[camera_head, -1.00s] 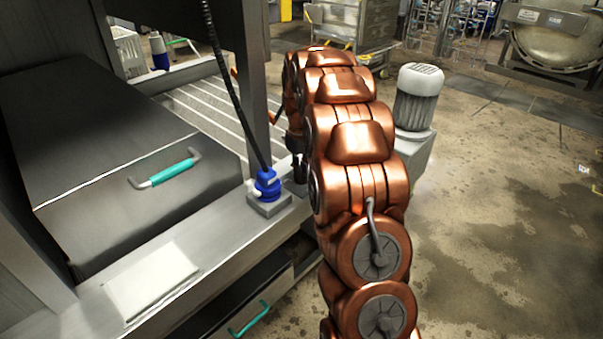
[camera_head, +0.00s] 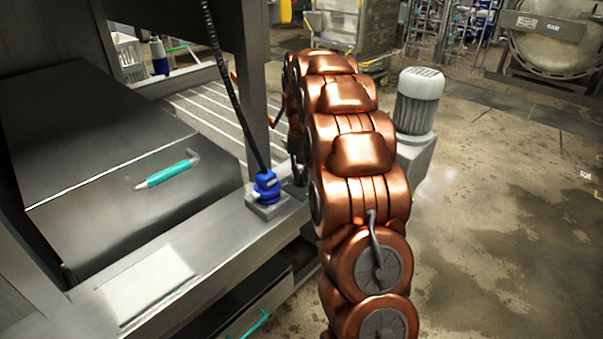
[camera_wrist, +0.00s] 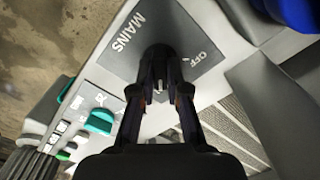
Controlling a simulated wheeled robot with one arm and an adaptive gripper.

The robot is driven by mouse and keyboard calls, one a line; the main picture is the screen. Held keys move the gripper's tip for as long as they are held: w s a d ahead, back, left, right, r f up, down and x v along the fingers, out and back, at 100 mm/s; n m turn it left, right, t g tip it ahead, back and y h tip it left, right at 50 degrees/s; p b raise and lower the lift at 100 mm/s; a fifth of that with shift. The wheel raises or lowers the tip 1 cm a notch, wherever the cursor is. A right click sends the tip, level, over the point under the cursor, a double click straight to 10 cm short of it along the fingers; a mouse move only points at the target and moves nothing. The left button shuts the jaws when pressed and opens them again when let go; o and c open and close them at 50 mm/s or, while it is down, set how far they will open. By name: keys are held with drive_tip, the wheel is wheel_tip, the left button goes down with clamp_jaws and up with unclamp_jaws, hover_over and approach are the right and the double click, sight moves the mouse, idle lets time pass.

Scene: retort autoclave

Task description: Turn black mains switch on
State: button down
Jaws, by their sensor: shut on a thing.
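The black mains switch (camera_wrist: 160,57) shows in the wrist view on a dark grey plate (camera_wrist: 128,58) lettered "MAINS" and "OFF". My gripper (camera_wrist: 160,88) is shut on the switch, with one dark finger on each side of it. A small pale mark shows between the fingertips. The fingers cover much of the switch, so I cannot tell its exact setting. In the head view my copper arm hides the switch and most of the gripper.
Teal and white controls (camera_wrist: 98,121) sit left of the plate in the wrist view. A blue connector with a black cable (camera_head: 265,187) stands on the metal ledge beside my arm. A grey motor (camera_head: 419,98) stands right of my arm. The floor at right is open.

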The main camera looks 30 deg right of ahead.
sight(301, 175)
idle(0.5)
drive_tip(key=c, duration=1.2)
unclamp_jaws()
drive_tip(key=shift+o, duration=0.2)
wheel_tip(301, 175, up, 12)
